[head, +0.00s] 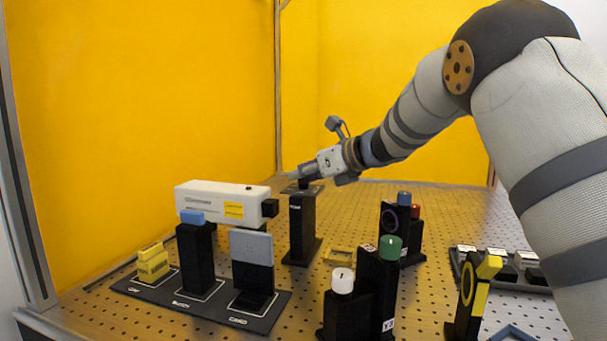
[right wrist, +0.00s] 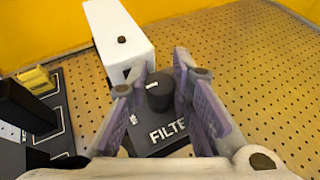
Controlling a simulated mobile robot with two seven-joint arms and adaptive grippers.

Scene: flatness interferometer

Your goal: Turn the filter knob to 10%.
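The filter knob (right wrist: 159,94) is a black round knob with a white pointer line. It sits on a black post (head: 302,225) whose top plate (right wrist: 160,140) reads "FILTE", the rest covered by a finger. In the right wrist view the pointer lies toward the left. The scale marks, including 10%, are not readable. My right gripper (right wrist: 160,78) has one finger on each side of the knob, close to it, with narrow gaps that look open. In the head view my right gripper (head: 302,176) is over the post top. My left gripper is not in view.
A white laser-like box (head: 215,201) stands left of the post. A black base mat (head: 135,287) carries a yellow block (head: 152,263) and a grey plate (head: 252,247). White (head: 342,281) and green (head: 390,247) knobs stand front right. The perforated bench (head: 440,210) has free room behind.

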